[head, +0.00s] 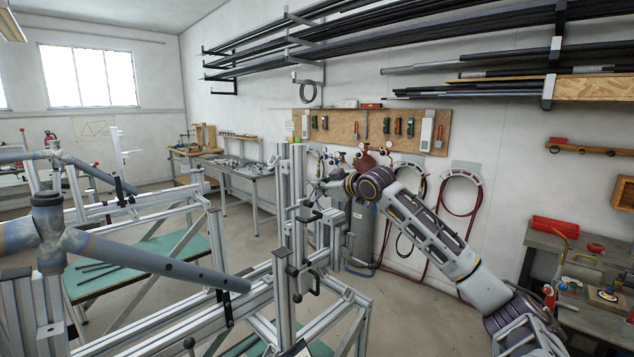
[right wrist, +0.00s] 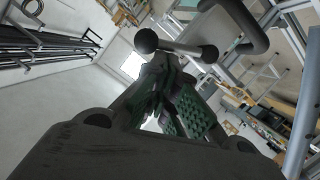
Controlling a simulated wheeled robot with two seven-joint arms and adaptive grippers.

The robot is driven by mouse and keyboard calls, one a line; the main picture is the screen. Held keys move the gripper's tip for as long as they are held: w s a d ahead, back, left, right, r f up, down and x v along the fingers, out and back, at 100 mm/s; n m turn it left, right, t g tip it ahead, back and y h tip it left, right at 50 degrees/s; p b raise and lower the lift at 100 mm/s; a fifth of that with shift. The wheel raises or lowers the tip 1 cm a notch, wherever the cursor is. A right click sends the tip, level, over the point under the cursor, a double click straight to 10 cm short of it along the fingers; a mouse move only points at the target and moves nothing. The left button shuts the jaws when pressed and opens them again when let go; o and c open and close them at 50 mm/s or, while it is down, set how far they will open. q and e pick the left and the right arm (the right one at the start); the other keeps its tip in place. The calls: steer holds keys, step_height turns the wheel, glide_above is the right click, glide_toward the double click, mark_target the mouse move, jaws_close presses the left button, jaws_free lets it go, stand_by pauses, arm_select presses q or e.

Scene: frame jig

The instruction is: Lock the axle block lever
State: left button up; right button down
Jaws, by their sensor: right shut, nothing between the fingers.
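The axle block (head: 305,214) appears to be the dark-fitted clamp on the upright aluminium post of the jig in the head view. A lever (right wrist: 180,46) with a grey bar and dark rounded ends shows in the right wrist view, just beyond my fingertips. My right gripper (right wrist: 160,92) is shut and empty, its green-padded fingers pointing towards the lever. I cannot tell whether they touch it. In the head view my right gripper (head: 322,187) is small, beside the post, and partly hidden. My left gripper is not in view.
A blue-grey tube frame (head: 150,260) lies across the jig at left. The jig's aluminium rails (head: 170,318) fill the lower middle. Another dark clamp (head: 305,282) sits lower on the post. A grey workbench (head: 570,270) with tools stands at right.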

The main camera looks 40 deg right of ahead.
steer(key=shift+d+f+m+y+p, duration=0.15)
steer(key=shift+d+m+y+p, duration=0.25)
steer(key=shift+d+m+p, duration=0.25)
steer(key=shift+w+d+f+m+y+p, duration=0.1)
steer(key=shift+d+f+m+y+p, duration=0.25)
steer(key=shift+m, duration=0.3)
steer(key=shift+d+f+m+y+p, duration=0.25)
steer(key=shift+f+m+p, duration=0.15)
steer(key=shift+m, duration=0.2)
steer(key=s+r, duration=0.6)
steer(key=s, duration=0.3)
steer(key=shift+s+d+r, duration=0.15)
steer(key=shift+s+r, duration=0.05)
steer(key=shift+r, duration=0.2)
stand_by(0.6)
